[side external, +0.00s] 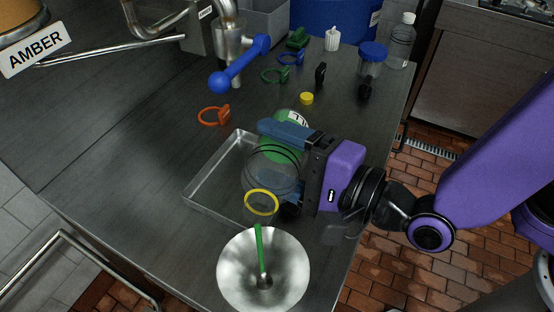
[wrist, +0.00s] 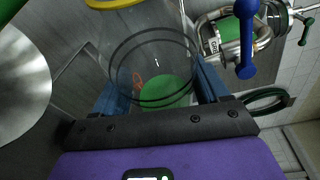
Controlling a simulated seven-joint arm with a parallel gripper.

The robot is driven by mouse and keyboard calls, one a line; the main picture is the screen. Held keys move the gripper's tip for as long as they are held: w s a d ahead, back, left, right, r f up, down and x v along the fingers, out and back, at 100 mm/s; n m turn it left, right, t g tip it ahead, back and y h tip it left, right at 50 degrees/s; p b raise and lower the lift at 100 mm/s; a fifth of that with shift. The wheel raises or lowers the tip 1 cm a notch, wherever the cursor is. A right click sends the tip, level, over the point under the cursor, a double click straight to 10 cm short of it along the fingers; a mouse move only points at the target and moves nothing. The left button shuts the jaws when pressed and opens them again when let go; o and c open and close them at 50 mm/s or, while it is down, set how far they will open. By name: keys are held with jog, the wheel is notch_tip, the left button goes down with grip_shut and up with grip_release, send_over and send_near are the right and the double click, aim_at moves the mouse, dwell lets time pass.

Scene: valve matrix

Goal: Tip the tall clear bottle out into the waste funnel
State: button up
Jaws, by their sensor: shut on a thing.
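The clear bottle (side external: 270,172) has dark rings, a yellow ring at its mouth and green at its far end. It is tilted, its mouth towards the metal waste funnel (side external: 232,285). My gripper (side external: 285,165) is shut around its side; blue fingers flank the clear wall. In the wrist view the bottle (wrist: 150,50) lies between the fingers (wrist: 160,90), and the funnel (wrist: 25,90) is at the left. A thin green streak (side external: 260,250) runs from just below the mouth to the funnel's centre, like a stream of liquid. I cannot tell how much is inside.
A shallow metal tray (side external: 205,178) lies beneath and behind the bottle. An orange ring clip (side external: 213,116), a yellow cap (side external: 307,98) and a blue-lidded jar (side external: 371,60) stand further back. A blue valve handle (side external: 240,65) overhangs the bench. The bench's left is clear.

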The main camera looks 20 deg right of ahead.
jog(key=shift+w+r+n+t, duration=0.1)
jog(key=shift+r+n+t, duration=0.3)
jog(key=shift+r+n, duration=0.35)
jog(key=shift+s+r+n+t+y, duration=0.1)
jog(key=shift+r+n+t+y, duration=0.15)
jog(key=shift+r+n, duration=0.55)
jog(key=shift+s+r+n+t+y, duration=0.1)
jog(key=shift+r+n+t+y, duration=0.15)
jog(key=shift+r+n, duration=0.5)
jog(key=shift+r, duration=0.15)
jog(key=w+d+f+m+t+h, duration=0.2)
jog(key=w+d+m+h, duration=0.15)
jog(key=w+d, duration=0.5)
jog(key=w+d+f+m+t+h, duration=0.1)
jog(key=w+d+f+m+h, duration=0.3)
jog(key=d, duration=0.7)
jog(key=w+d+f+m+h, duration=0.1)
jog(key=d+h, duration=0.3)
jog(key=d, duration=0.8)
jog(key=w+d+f+m+h, duration=0.1)
jog(key=d+h, duration=0.4)
jog(key=d, duration=0.7)
jog(key=shift+w+d+m, duration=0.2)
jog(key=shift+m, duration=0.65)
jog(key=shift+h, duration=0.25)
